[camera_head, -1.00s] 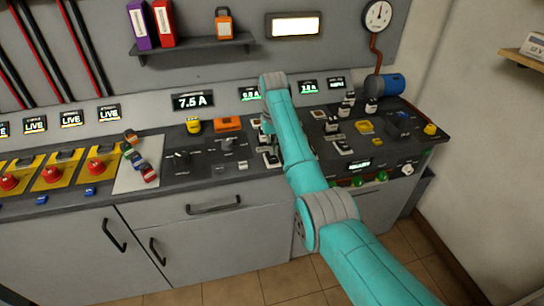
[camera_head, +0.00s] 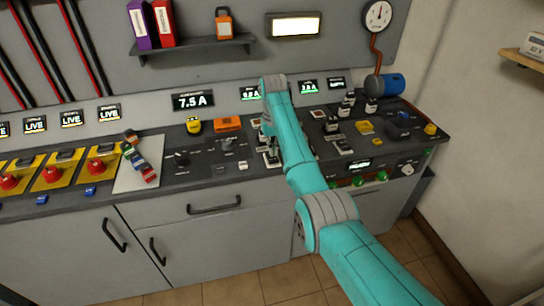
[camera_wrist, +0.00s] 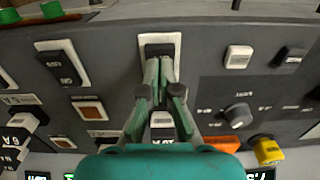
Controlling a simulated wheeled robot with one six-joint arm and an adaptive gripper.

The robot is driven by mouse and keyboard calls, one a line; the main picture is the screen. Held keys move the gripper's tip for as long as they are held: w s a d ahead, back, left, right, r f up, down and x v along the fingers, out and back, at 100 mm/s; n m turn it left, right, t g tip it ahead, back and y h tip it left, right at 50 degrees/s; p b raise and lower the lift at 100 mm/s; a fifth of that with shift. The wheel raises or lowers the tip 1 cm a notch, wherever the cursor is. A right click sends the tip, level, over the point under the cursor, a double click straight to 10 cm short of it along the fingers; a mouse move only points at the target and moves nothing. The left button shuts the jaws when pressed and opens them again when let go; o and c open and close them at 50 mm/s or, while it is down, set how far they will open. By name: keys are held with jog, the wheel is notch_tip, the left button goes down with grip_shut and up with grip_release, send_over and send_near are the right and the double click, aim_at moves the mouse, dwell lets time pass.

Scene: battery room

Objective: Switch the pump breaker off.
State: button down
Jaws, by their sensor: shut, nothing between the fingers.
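My gripper (camera_wrist: 160,68) is shut and empty, fingers pointing down at the panel. In the wrist view its tips are at a black rocker breaker (camera_wrist: 160,47) on a white plate; I cannot tell whether they touch it. A second black breaker (camera_wrist: 66,66) on a white plate sits to the left, with small markings I cannot read. A white-faced switch (camera_wrist: 162,119) shows between the fingers. In the head view my arm covers most of this spot, and plated breakers (camera_head: 271,159) show just left of it. No pump label is legible, so I cannot tell which breaker is the pump's.
A rotary knob (camera_wrist: 238,115) and a yellow block (camera_wrist: 268,151) lie right of the fingers in the wrist view. More breakers (camera_head: 342,147) stand right of my arm. Red emergency buttons (camera_head: 97,165) are at the left, and a blue motor (camera_head: 385,85) is at the back right.

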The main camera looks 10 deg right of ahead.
aim_at(273, 159)
jog(key=shift+f, duration=1.2)
dwell(1.3)
jog(key=shift+r, duration=3.55)
